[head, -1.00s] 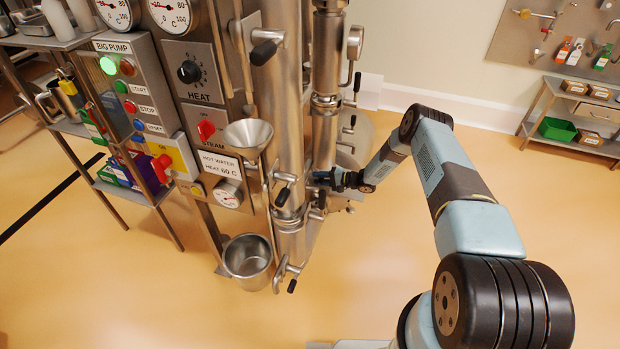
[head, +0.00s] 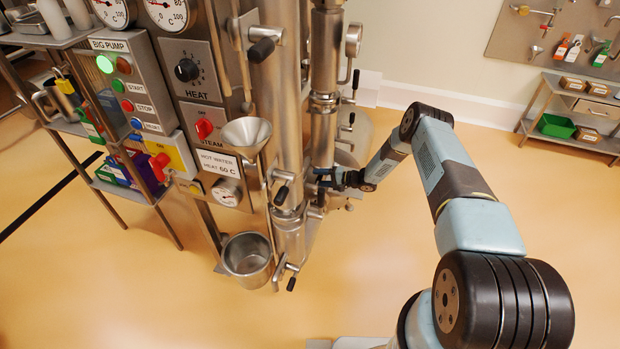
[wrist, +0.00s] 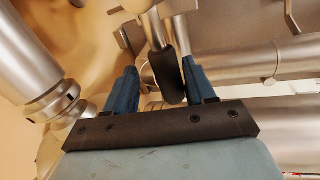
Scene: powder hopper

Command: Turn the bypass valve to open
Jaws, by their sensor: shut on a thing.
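A valve lever with a black grip (wrist: 168,76) on a metal stem shows in the wrist view. The blue fingers of my gripper (wrist: 163,88) stand on either side of it and are shut on it. In the head view my gripper (head: 328,178) is at the lower part of the steel pipes, right of the funnel. The held lever is mostly hidden there by the gripper and pipes. I cannot read a label or an open mark for this valve in either view.
Upright steel pipes (head: 275,100) with several other black-handled levers crowd the gripper's left. A funnel (head: 246,136), a hanging steel pot (head: 247,257) and the pump control panel (head: 133,92) are left of them. Floor is clear to the right, up to a shelf (head: 590,97).

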